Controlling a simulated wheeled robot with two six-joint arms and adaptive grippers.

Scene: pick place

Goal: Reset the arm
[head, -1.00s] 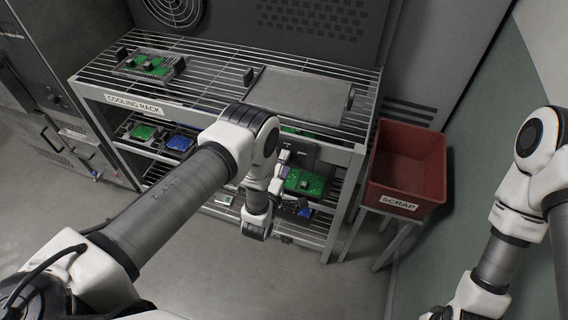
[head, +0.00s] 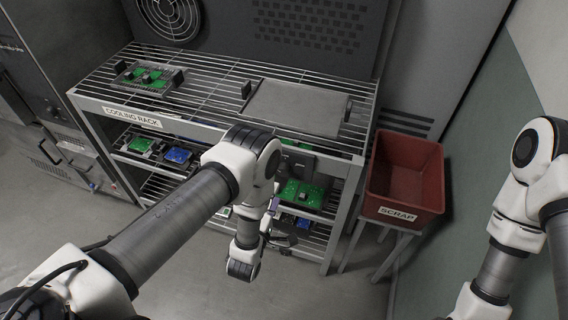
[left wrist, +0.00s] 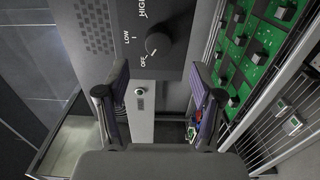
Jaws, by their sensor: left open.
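My left gripper (left wrist: 158,98) is open and empty in the left wrist view, its two fingers apart. In the head view its fingers (head: 268,222) are mostly hidden behind my left wrist, in front of the rack's lower shelves. Through the fingers shows a grey panel (left wrist: 178,22) with a black knob (left wrist: 158,44) marked OFF, LOW and HIGH. A green circuit board (left wrist: 252,52) is right of the fingers and apart from them. My right arm is at the right of the head view, and its gripper is out of frame.
The cooling rack (head: 195,128) carries a green board (head: 147,77) and a flat grey plate (head: 297,107) on top. Several green and blue boards are on its lower shelves. A red scrap bin (head: 405,178) stands on the right. The floor in front (head: 330,292) is clear.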

